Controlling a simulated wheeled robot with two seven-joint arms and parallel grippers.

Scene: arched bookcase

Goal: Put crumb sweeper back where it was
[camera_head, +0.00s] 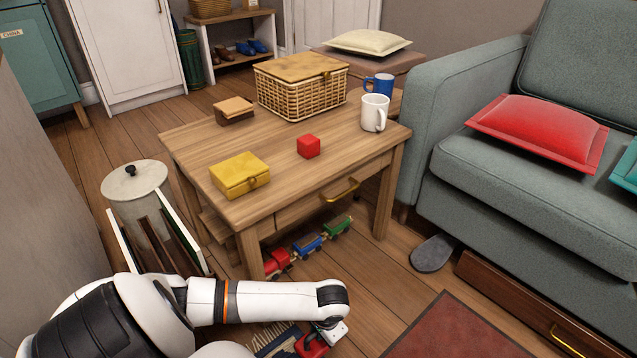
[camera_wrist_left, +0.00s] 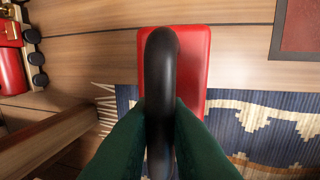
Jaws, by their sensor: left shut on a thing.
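The crumb sweeper has a red body (camera_wrist_left: 192,65) and a black arched handle (camera_wrist_left: 160,45) in the left wrist view. Part of its red body also shows at the bottom of the head view (camera_head: 311,347). My left gripper (camera_wrist_left: 161,108) is shut on the black handle, with its green fingers on both sides. In the head view my left gripper (camera_head: 326,338) is low, in front of the wooden table. The sweeper is over the wood floor and the edge of a blue patterned rug (camera_wrist_left: 260,125). I cannot tell whether it touches them. My right gripper is out of view.
The wooden table (camera_head: 205,135) carries a yellow box (camera_head: 240,174), a red cube (camera_head: 308,146), a wicker basket (camera_head: 300,92) and mugs. A toy train (camera_head: 308,245) lies below its drawer. A red-brown mat (camera_head: 455,330) and grey sofa (camera_head: 530,190) are right; a bin (camera_head: 135,190) is left.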

